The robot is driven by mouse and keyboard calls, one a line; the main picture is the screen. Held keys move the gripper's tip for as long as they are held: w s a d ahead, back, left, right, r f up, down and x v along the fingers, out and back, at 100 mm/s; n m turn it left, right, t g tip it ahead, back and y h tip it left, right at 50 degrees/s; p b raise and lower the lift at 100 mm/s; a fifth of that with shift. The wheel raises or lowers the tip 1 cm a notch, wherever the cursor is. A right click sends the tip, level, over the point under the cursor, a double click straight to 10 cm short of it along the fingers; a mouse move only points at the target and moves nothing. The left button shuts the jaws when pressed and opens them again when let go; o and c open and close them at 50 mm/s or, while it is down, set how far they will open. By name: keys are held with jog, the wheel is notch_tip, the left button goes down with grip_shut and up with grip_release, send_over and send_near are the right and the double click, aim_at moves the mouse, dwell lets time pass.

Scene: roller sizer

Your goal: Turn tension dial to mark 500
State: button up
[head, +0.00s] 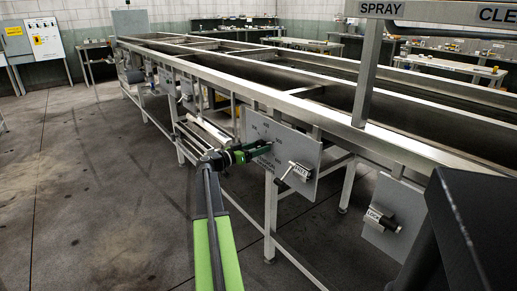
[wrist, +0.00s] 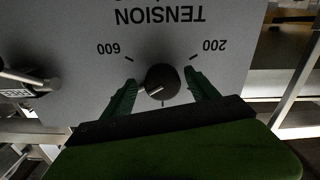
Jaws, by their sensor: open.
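The tension dial (wrist: 162,82) is a round black knob on a grey panel (wrist: 75,75), seen upside down in the wrist view. A short pale line on the knob points to the lower left of that picture. The numbers 600 and 200 show on either side; the 500 label is hidden behind my gripper. My gripper (wrist: 160,79) is open, with one green finger on each side of the dial and a small gap to it. In the head view my gripper (head: 266,147) reaches the panel (head: 299,147) and hides the dial.
A crank handle (head: 297,171) with a label plate sticks out of the same panel, to the right of my gripper; it also shows at the left in the wrist view (wrist: 17,78). A lower panel with a LOCK handle (head: 381,219) is further right. The floor at left is clear.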

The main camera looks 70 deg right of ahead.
jog(key=v, duration=1.7)
jog(key=shift+a, duration=0.25)
